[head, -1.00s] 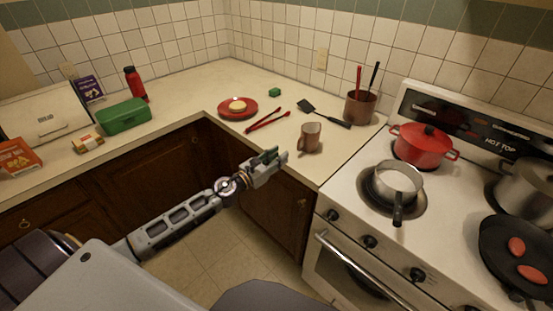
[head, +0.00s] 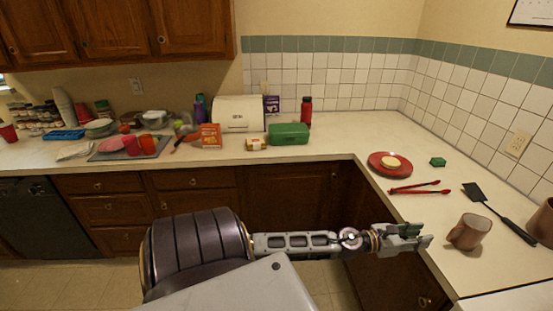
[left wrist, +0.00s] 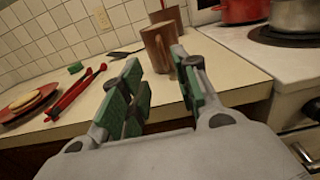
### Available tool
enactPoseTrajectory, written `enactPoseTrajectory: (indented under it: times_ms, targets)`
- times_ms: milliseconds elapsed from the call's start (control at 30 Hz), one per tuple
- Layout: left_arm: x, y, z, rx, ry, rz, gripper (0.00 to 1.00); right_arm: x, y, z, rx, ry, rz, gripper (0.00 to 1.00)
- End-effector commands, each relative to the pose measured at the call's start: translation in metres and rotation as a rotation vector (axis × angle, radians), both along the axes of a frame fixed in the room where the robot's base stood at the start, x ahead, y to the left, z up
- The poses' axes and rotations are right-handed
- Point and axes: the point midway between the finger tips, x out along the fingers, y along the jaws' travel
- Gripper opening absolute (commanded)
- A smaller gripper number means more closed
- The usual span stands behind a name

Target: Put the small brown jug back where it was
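The small brown jug (head: 470,232) stands upright on the counter near its front edge, at the right of the head view. Its handle is on its left side, towards my gripper. My left gripper (head: 424,236) is open and empty at the counter edge, left of the jug and apart from it. In the left wrist view the jug (left wrist: 160,46) shows beyond the gap between the green-padded fingers (left wrist: 162,86). My right gripper is not in view.
Red tongs (head: 420,187), a red plate (head: 376,168) with food, a green block (head: 438,161) and a black spatula (head: 497,212) lie behind the jug. A larger brown pot (head: 543,222) stands right of it. Left counter holds a green box (head: 289,134) and clutter.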

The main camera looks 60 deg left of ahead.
Motion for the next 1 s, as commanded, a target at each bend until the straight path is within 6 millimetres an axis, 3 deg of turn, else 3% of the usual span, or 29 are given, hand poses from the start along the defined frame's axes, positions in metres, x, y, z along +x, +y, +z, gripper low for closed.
enactPoseTrajectory:
  times_ms: [167, 267, 567, 767, 1000]
  targets:
    - [0.003, 0.014, -0.028, -0.089, 0.070, 0.040, 0.31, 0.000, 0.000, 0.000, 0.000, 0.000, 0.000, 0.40]
    - [0.004, 0.029, -0.060, -0.192, 0.146, 0.090, 0.31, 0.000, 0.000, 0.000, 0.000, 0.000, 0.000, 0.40]
    - [-0.017, 0.080, -0.199, -0.636, 0.435, 0.326, 0.31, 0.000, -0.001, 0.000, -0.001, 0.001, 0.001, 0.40]
    - [-0.056, 0.103, -0.298, -0.945, 0.602, 0.524, 0.31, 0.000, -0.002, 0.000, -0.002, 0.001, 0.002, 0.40]
    - [-0.129, 0.113, -0.410, -1.307, 0.754, 0.803, 0.31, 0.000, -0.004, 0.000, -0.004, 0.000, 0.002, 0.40]
